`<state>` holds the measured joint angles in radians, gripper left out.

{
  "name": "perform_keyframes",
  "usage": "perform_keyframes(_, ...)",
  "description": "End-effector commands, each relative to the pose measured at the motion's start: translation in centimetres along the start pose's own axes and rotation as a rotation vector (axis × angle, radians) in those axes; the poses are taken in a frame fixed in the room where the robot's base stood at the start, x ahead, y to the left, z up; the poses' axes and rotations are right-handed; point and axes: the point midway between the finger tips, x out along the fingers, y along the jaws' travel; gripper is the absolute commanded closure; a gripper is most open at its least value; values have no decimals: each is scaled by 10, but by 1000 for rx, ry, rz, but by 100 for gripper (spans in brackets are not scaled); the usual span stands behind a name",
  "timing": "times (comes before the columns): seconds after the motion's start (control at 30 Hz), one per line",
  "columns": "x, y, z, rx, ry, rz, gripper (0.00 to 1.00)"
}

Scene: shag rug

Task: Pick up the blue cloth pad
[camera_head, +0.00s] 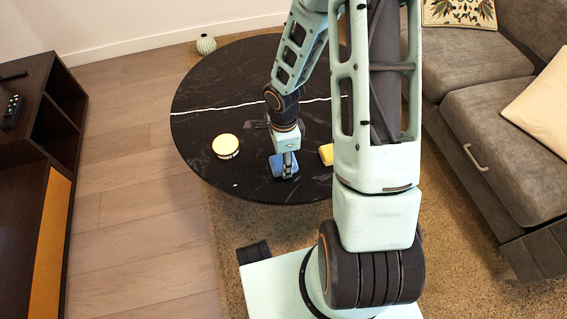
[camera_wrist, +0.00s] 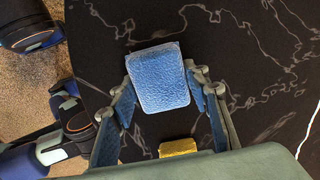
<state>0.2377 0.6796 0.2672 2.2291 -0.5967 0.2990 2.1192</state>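The blue cloth pad (camera_head: 276,163) lies on the round black marble-patterned table (camera_head: 210,100), near its front edge. In the wrist view the pad (camera_wrist: 158,78) is a textured blue block between the fingers of my gripper (camera_wrist: 166,85). The fingers are spread to either side of it, with a narrow gap showing on each side. In the head view my gripper (camera_head: 286,168) points down at the pad, and one finger covers part of it. Whether the fingertips reach down to the table is hard to tell.
A yellow block (camera_head: 326,154) lies right of the pad, partly hidden by my arm; it shows in the wrist view too (camera_wrist: 178,147). A round pale-yellow-topped container (camera_head: 226,146) stands to the left. A grey sofa (camera_head: 500,130) is at right, a dark cabinet (camera_head: 30,130) at left.

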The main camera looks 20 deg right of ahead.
Motion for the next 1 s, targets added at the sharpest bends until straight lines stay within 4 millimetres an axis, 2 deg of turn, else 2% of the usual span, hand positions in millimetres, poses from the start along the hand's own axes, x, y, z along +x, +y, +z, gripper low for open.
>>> perform_keyframes(0.03,0,0,0,0,0,0,65)
perform_keyframes(0.2,0,0,0,0,0,0,81)
perform_keyframes(0.57,-8,0,0,1,1,-1,81)
perform_keyframes(0.77,-36,-1,0,0,2,-2,81)
perform_keyframes(1.0,-78,35,0,0,2,-2,81)
